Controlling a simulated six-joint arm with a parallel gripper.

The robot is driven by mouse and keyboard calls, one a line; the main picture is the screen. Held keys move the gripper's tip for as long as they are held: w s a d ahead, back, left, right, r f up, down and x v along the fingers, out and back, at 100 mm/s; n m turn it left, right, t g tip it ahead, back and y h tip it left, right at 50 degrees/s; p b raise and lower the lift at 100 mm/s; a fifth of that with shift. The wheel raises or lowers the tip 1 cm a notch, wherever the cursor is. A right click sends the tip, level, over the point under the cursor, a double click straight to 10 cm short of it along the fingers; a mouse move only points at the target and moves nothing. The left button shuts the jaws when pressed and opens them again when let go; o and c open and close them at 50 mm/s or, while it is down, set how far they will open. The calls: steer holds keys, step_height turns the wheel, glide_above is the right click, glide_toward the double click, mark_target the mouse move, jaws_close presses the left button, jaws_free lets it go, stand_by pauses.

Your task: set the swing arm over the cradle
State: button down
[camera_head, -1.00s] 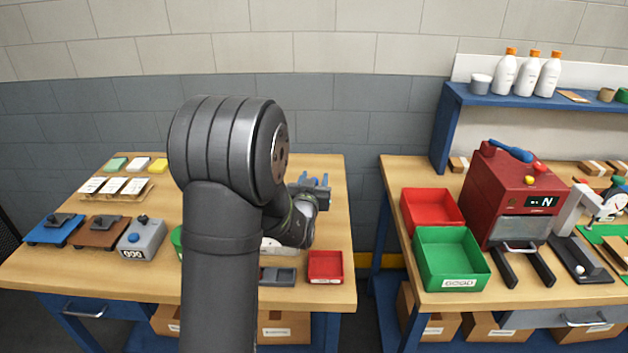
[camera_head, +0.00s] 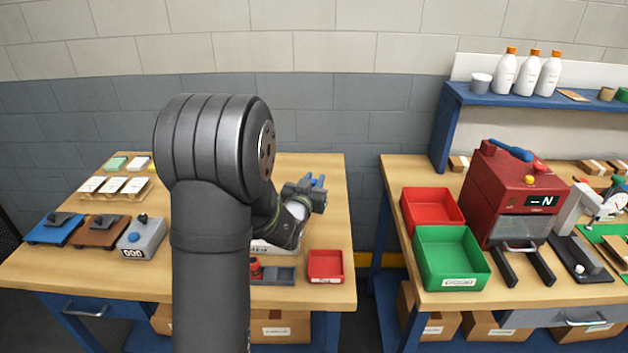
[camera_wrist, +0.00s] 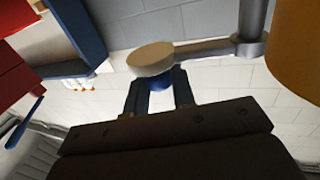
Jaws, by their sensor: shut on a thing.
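My gripper (camera_wrist: 158,92) is shut on a small blue knob (camera_wrist: 160,84) in the wrist view. Directly beyond the knob is a pale round disc on a bar, which I take for the swing arm (camera_wrist: 150,58). Its bar runs right to an upright grey post (camera_wrist: 252,22). In the head view my gripper (camera_head: 317,184) is above the right part of the left table, with blue showing at its tip. My own arm hides most of the post and swing arm there. I cannot make out the cradle in either view.
A red tray (camera_head: 325,282) and a grey tray (camera_head: 272,283) lie at the left table's front. Green (camera_head: 452,290) and red (camera_head: 405,215) bins and a red machine (camera_head: 500,190) stand on the right table. A gap separates the tables.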

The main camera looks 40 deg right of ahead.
steer(key=c, duration=1.3)
jaws_free()
steer(key=shift+o, duration=0.2)
steer(key=shift+a, duration=0.15)
steer(key=v, duration=1.7)
steer(key=shift+a, duration=0.15)
steer(key=shift+r, duration=0.1)
steer(key=x, duration=1.7)
steer(key=shift+d, duration=0.3)
